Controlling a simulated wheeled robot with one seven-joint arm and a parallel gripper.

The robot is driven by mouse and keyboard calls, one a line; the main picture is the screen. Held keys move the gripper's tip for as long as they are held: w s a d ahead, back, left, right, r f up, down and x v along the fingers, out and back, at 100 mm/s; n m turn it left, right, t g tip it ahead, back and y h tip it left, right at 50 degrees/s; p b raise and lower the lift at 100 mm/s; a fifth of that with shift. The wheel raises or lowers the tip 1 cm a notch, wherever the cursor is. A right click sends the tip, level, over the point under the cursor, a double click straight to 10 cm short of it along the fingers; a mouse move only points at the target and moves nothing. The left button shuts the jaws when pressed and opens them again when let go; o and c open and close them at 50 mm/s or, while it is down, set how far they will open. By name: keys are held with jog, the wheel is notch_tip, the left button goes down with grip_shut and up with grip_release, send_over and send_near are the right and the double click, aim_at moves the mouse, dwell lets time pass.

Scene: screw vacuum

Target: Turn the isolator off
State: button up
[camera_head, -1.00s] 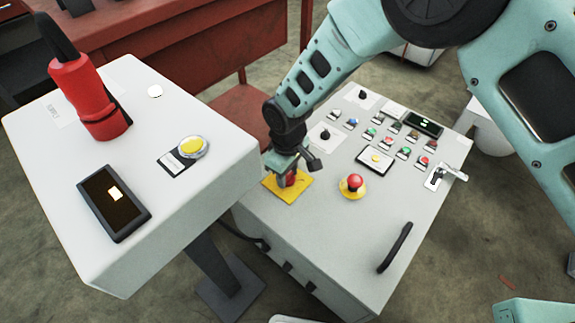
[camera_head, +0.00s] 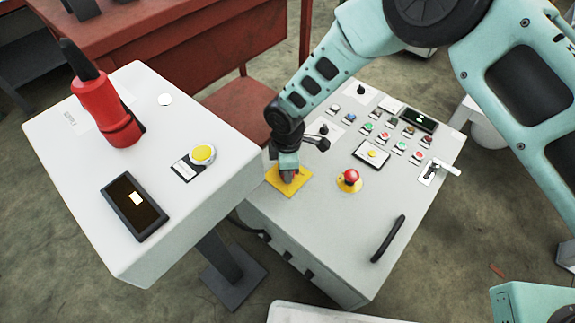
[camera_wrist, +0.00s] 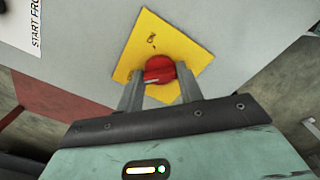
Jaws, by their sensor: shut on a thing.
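The isolator is a red rotary knob (camera_wrist: 158,69) on a square yellow plate (camera_head: 296,184), set in the left part of the light grey control panel. My gripper (camera_head: 288,172) is over the plate, with its fingers down at the knob. In the wrist view my gripper's two fingers (camera_wrist: 158,84) stand on either side of the knob and are shut on it. The yellow plate (camera_wrist: 143,47) shows an "ON" mark above the knob. In the head view the knob is mostly hidden by my gripper.
A red mushroom button (camera_head: 350,176) on a yellow disc sits just right of the plate.

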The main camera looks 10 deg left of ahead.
dwell(0.5)
jog(key=o, duration=1)
notch_tip(320, 180, up, 17)
jog(key=p, duration=0.3)
jog(key=shift+r, duration=0.2)
